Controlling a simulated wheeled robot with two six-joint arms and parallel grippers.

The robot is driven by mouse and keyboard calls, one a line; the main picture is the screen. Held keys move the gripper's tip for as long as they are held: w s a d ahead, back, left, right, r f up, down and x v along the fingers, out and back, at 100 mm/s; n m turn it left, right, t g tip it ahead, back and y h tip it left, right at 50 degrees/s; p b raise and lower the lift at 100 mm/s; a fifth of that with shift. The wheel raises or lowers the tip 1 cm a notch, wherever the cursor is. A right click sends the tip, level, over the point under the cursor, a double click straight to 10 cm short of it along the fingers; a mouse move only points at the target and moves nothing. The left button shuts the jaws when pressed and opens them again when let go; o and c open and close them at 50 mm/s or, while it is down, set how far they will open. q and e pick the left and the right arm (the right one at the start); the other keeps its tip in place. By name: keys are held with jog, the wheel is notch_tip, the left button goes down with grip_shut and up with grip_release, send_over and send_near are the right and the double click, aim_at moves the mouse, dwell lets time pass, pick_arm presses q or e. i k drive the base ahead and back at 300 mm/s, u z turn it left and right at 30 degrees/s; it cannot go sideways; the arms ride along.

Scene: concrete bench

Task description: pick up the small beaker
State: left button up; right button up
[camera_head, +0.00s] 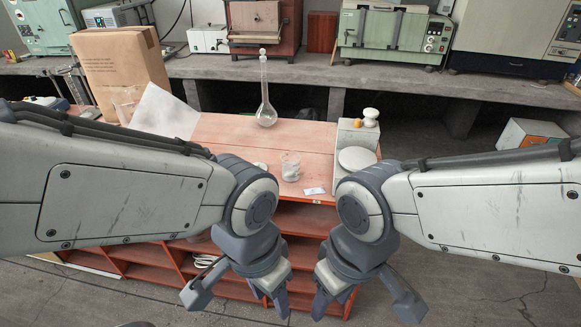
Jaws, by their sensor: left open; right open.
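A small clear glass beaker (291,168) with whitish contents in its lower part stands upright on the reddish wooden bench top (222,132). It is near the middle of the bench, left of a balance. My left gripper (238,300) is open and empty, in front of the bench's near edge and lower in the picture than the beaker. My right gripper (365,306) is open and empty, to the right of the left one. Neither gripper touches the beaker.
A tall long-necked flask (265,105) stands behind the beaker. A balance with a round white pan (357,159) is to the right. A small white card (315,190) lies near the front edge. A cardboard box (120,70) and a white sheet (165,112) are at the left.

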aim_at(290, 161)
jog(key=u, duration=0.65)
jog(key=k, duration=1)
jog(key=u, duration=1.1)
jog(key=i, duration=1.55)
jog(key=z, duration=1.1)
jog(key=i, duration=0.9)
jog(key=z, duration=0.95)
